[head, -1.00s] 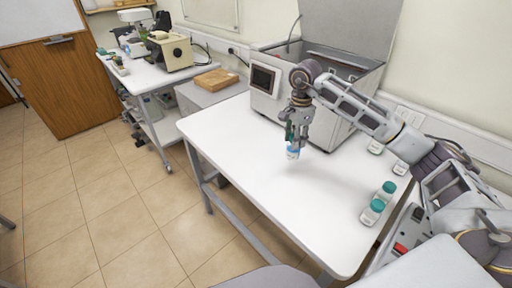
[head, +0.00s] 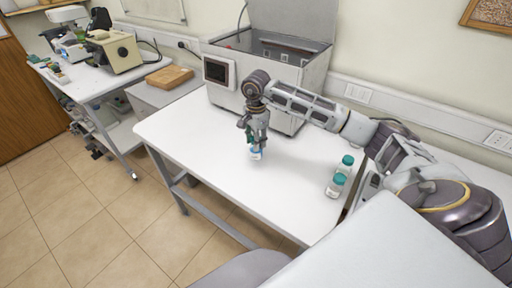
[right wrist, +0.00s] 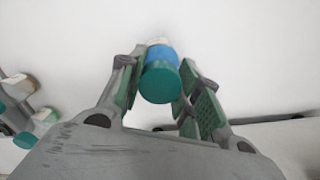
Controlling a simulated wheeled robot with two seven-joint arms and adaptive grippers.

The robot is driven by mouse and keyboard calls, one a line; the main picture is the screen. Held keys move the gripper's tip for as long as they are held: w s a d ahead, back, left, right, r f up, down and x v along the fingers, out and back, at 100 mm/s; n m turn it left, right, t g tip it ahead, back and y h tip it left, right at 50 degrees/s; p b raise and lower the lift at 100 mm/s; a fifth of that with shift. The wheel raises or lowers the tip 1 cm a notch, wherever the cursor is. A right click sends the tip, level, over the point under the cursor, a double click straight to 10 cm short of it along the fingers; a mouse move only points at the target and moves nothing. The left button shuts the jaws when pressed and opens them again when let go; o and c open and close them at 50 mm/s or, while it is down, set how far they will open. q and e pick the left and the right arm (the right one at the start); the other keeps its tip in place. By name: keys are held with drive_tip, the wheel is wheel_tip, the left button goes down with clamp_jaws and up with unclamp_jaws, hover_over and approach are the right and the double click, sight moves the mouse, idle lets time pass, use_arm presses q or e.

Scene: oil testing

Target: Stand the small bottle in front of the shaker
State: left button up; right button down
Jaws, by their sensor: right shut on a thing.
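My right gripper (head: 255,142) is shut on a small bottle (head: 256,154) with a blue band. In the right wrist view the bottle (right wrist: 161,58) has its teal cap towards the camera, between the green pads of the gripper (right wrist: 160,90). The bottle looks roughly upright, over the white table in front of the shaker. I cannot tell whether its base touches the table. The shaker (head: 285,103) is the big grey box with an open lid and a dark screen at its front left corner. My left gripper is not in view.
Two teal-capped bottles (head: 335,186) (head: 346,165) stand near the right edge of the white table (head: 215,180). The table around the held bottle is clear. A wooden block (head: 166,77) and a bench with instruments (head: 90,80) are at the left.

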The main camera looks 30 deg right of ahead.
drive_tip(key=shift+f+p, duration=0.35)
drive_tip(key=shift+f, duration=1.5)
drive_tip(key=shift+f, duration=0.15)
drive_tip(key=c, duration=1)
unclamp_jaws()
drive_tip(key=shift+r, duration=0.25)
drive_tip(key=shift+r, duration=0.7)
drive_tip(key=shift+r+b, duration=1.15)
drive_tip(key=shift+r, duration=4.05)
